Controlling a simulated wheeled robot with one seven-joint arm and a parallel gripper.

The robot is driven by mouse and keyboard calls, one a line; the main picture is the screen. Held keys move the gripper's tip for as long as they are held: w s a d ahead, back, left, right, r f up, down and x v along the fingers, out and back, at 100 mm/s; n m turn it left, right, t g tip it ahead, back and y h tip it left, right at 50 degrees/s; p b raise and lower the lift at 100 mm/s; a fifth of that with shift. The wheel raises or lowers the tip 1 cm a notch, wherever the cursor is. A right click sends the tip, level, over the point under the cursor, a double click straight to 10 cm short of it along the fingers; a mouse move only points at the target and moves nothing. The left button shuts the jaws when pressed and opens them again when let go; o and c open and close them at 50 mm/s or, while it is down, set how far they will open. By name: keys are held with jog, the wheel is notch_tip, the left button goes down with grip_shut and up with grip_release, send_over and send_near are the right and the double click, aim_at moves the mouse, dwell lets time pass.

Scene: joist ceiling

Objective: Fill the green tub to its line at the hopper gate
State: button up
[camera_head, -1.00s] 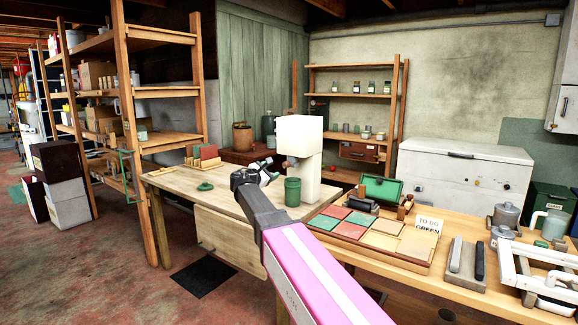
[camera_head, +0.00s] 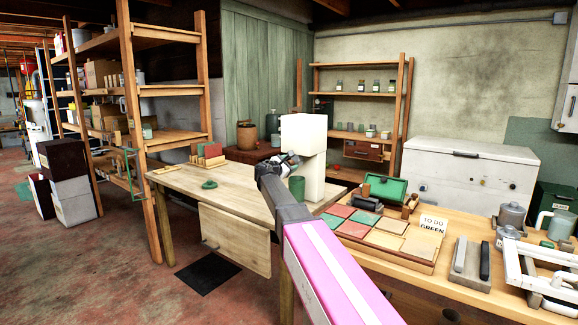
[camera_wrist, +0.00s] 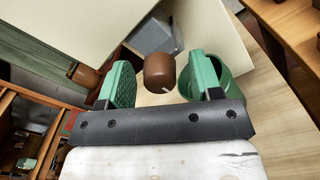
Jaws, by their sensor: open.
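The white hopper (camera_head: 312,150) stands on the wooden workbench, with the green tub (camera_head: 297,187) below its front, partly hidden by my arm. My gripper (camera_head: 288,160) is at the hopper's front, above the tub. In the wrist view my gripper (camera_wrist: 160,78) is open, its green pads apart. A brown knob (camera_wrist: 163,70), apparently the gate's handle, shows between the pads with gaps on both sides; I cannot tell its depth between them. The green tub (camera_wrist: 236,58) shows beyond the right pad. Its line and contents are not visible.
The workbench (camera_head: 235,190) bears a green ring-shaped thing (camera_head: 209,184) and a rack of coloured boards (camera_head: 207,155) at left. A tray of coloured tiles (camera_head: 365,232) and a "TO DO GREEN" card (camera_head: 432,224) lie on the nearer table at right.

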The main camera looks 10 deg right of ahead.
jog(key=c, duration=1)
jog(key=v, duration=0.3)
jog(key=shift+s, duration=0.1)
jog(key=shift+c, duration=0.2)
jog(key=o, duration=1)
jog(key=shift+o, duration=0.2)
jog(key=shift+a, duration=0.15)
jog(key=v, duration=1)
jog(key=shift+s+a, duration=0.2)
